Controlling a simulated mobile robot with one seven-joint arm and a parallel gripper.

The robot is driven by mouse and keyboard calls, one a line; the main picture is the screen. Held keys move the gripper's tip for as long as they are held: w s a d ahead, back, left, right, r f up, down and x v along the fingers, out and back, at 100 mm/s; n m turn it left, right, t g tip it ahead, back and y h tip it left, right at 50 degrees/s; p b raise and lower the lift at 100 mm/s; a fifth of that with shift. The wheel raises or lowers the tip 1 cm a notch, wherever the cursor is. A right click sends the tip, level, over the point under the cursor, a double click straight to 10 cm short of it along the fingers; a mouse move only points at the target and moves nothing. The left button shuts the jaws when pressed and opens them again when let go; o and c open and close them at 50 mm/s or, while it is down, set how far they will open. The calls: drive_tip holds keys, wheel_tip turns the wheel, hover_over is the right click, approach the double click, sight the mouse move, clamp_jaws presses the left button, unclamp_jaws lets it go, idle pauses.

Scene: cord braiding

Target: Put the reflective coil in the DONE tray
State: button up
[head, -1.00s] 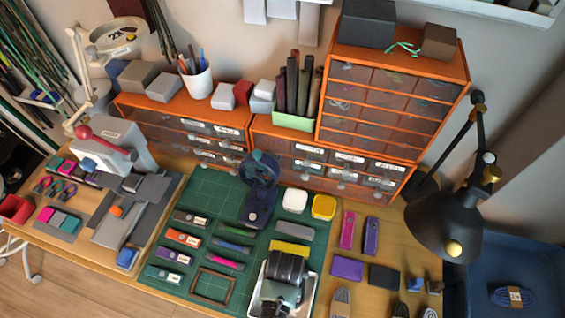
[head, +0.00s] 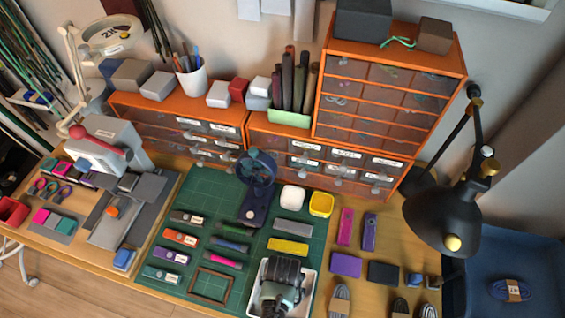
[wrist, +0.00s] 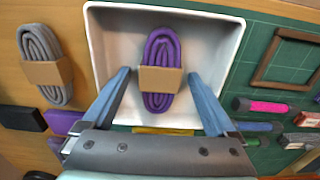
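My gripper (wrist: 159,76) is open over a white tray (wrist: 105,50). Its two blue fingers stand apart on either side of a purple coil (wrist: 160,50) with a tan band, and no contact shows. The purple coil lies in the tray. A grey coil (wrist: 42,48) with a tan band, perhaps the reflective one, lies outside the tray, left in the wrist view. It also shows right of the tray in the head view (head: 340,298). In the head view my gripper (head: 283,292) hides the inside of the white tray (head: 309,285). No DONE label is readable.
More coils (head: 400,307) lie at the table's front right. A blue bin (head: 480,255) at far right holds a blue coil (head: 511,290). A black lamp (head: 450,215) stands beside it. A green mat (head: 205,195) carries several small tools. Orange drawer units (head: 310,165) line the back.

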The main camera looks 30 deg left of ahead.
wheel_tip(320, 180, up, 12)
drive_tip(key=p, duration=0.1)
drive_tip(key=shift+r, duration=0.2)
idle(0.4)
